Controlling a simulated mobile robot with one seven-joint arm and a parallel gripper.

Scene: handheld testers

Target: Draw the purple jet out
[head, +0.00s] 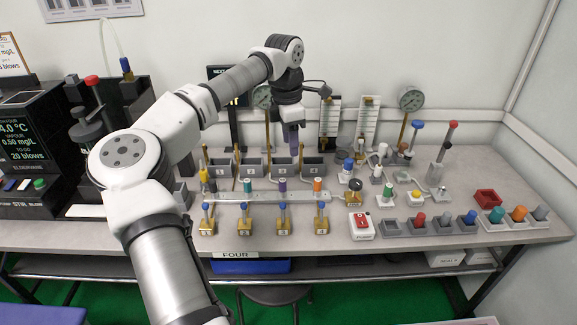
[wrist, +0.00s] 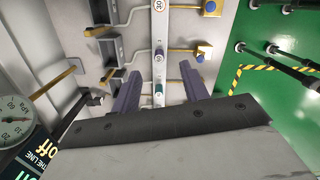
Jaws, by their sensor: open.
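The purple jet (head: 282,185) stands upright in the grey metal rail (head: 265,196), between a teal jet (head: 247,185) and an orange jet (head: 317,185). My gripper (head: 292,150) is above and behind the rail, near the grey bins, pointing down. In the wrist view my gripper (wrist: 159,78) has its two fingers wide apart, with the rail (wrist: 158,28) passing between them in the picture. Nothing is held. A small teal top (wrist: 159,89) shows between the fingers there.
Grey bins (head: 252,168) with brass pipes stand behind the rail. Brass valves with blue caps (head: 282,222) line its front. A red-switch box (head: 361,226) and a row of coloured plugs (head: 443,222) are to the right.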

